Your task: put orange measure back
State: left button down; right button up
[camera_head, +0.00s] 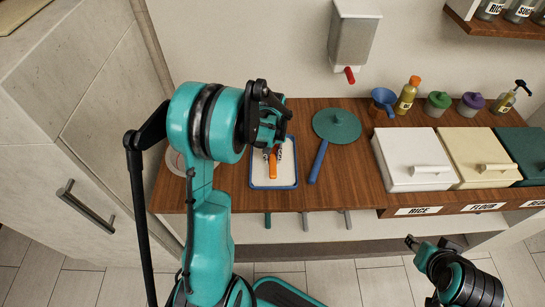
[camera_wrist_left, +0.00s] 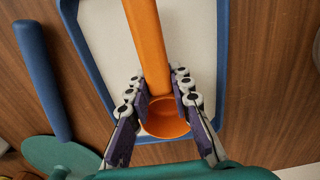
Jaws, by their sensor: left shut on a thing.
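The orange measure (camera_head: 273,164) is held by my left gripper (camera_head: 273,148) over the blue-rimmed white tray (camera_head: 289,178). I cannot tell whether the measure touches the tray. In the head view the gripper hides most of the cup. My right gripper (camera_head: 428,245) is low at the right, in front of the counter and away from the measure; its jaw opening is unclear.
A teal disc (camera_head: 337,125) with a blue handle lies right of the tray. Lidded bins for rice (camera_head: 411,160) and flour (camera_head: 470,158) stand further right. A blue scoop (camera_head: 384,98) and bottles stand behind. Several handles (camera_head: 305,221) hang below the counter's front edge. A dispenser (camera_head: 354,36) hangs above.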

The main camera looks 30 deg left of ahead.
aim_at(273, 155)
pick_arm(q)
jog(key=shift+f, duration=0.25)
jog(key=c, duration=1.4)
grip_release()
jog(key=shift+o, duration=0.2)
jog(key=shift+r, duration=0.1)
jog(key=shift+r, duration=0.1)
jog(key=shift+r, duration=0.3)
notch_tip(273, 155, up, 12)
jog(key=f+p, duration=0.1)
jog(key=p, duration=0.3)
jog(key=s+d+r+m+t, duration=0.3)
jog(key=s+d+r, duration=0.1)
jog(key=s+d, duration=0.2)
jog(key=s+d+r+m+t, duration=0.3)
jog(key=s+d+r+t, duration=0.1)
jog(key=s+d, duration=0.3)
jog(key=shift+s+r, duration=0.3)
jog(key=shift+s, duration=0.85)
